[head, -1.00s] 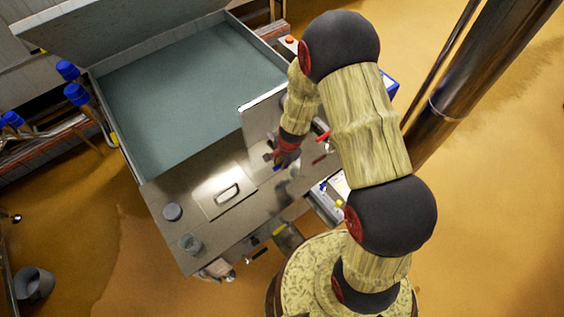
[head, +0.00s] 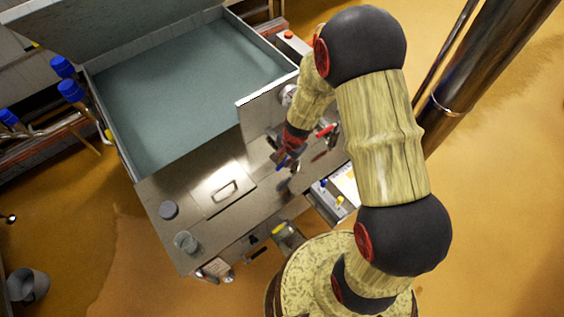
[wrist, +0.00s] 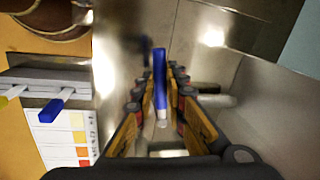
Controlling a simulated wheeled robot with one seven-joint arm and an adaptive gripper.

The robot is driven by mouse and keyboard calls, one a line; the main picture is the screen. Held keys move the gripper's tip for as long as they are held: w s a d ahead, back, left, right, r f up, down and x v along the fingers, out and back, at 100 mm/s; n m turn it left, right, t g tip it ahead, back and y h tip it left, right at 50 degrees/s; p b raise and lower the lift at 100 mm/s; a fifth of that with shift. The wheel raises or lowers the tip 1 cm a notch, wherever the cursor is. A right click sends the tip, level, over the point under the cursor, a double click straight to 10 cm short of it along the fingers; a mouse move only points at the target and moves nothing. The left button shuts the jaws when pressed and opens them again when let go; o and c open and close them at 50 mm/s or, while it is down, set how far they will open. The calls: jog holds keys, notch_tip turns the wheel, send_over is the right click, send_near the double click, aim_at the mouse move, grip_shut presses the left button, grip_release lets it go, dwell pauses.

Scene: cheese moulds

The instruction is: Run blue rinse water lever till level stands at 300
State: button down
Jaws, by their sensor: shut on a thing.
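The blue lever (wrist: 160,75) stands upright in the middle of the wrist view, between the two fingers of my gripper (wrist: 158,85). The fingers are shut on it. In the head view my gripper (head: 289,156) is over the steel bench top, beside an upright steel panel (head: 262,112), and a blue tip (head: 281,162) shows at its end. A red lever (head: 326,130) is just to its right. The big steel vat (head: 190,85) holds greyish-green liquid. I cannot read any level scale or the 300 mark.
A rack with blue and yellow handles (wrist: 45,85) and a colour chart (wrist: 75,135) lie left of my gripper in the wrist view.

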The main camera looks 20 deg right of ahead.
jog(key=shift+s+d+n+g+y+b, duration=0.15)
jog(key=shift+s+d+n+b, duration=0.35)
jog(key=shift+n+b, duration=0.55)
jog(key=shift+s+d+n+g+y+b, duration=0.2)
jog(key=shift+s+d+n+b, duration=0.25)
jog(key=shift+n+b, duration=0.6)
jog(key=shift+s+d+n+g+y+b, duration=0.15)
jog(key=shift+s+d+n+b, duration=0.35)
jog(key=shift+n+b, duration=0.55)
jog(key=shift+w+d, duration=0.1)
jog(key=shift+d, duration=0.05)
jog(key=c, duration=1.9)
grip_release()
jog(key=shift+o, duration=0.5)
notch_tip(320, 180, up, 12)
jog(key=s+d, duration=0.1)
jog(key=d, duration=0.1)
jog(key=shift+f, duration=0.15)
